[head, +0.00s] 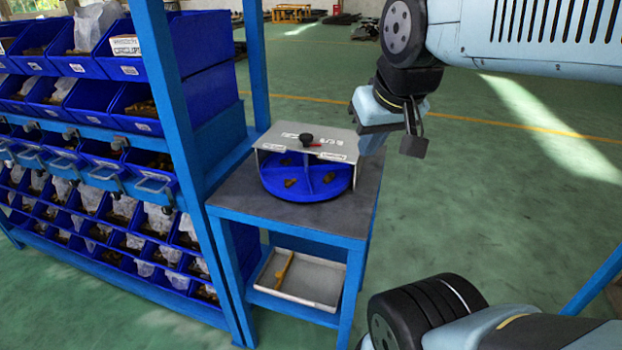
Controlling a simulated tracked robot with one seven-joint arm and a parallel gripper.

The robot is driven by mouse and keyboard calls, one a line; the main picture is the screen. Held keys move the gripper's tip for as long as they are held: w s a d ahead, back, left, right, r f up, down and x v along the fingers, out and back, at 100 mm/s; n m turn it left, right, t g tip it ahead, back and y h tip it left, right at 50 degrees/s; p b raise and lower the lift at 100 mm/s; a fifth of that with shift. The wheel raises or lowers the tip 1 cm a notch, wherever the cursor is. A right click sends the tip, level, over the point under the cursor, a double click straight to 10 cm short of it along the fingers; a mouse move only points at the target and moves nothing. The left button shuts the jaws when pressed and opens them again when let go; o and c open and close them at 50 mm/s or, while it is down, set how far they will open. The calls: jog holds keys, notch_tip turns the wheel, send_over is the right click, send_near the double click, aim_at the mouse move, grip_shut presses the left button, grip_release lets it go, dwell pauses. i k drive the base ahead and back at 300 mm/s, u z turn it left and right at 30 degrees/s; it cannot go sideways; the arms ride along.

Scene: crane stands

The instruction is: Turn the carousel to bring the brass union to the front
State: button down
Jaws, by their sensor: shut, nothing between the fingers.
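The carousel is a round blue tray (308,192) with dividers, standing on a small dark-topped table. A grey metal cover (328,146) with white labels and a black knob (306,139) with a red pointer sits over its back part. Small brass-coloured fittings lie in the front compartments, one at the left (290,182) and one at the right (329,177). They are too small to tell which is the brass union, and the covered compartments are mostly hidden. My gripper (373,142) is shut and empty, just right of the cover's right edge, apart from the tray as far as I can tell.
The carousel's table (232,190) has a blue frame. A grey tray (315,279) with a yellowish bar-shaped thing (285,271) is on its lower shelf. A blue rack (172,100) full of bins stands close on the left. Green floor (520,180) is open to the right.

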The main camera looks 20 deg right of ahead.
aim_at(310, 172)
jog(key=u, duration=0.1)
jog(key=k, duration=1.15)
jog(key=u, duration=0.55)
jog(key=i, duration=1)
jog(key=z, duration=0.05)
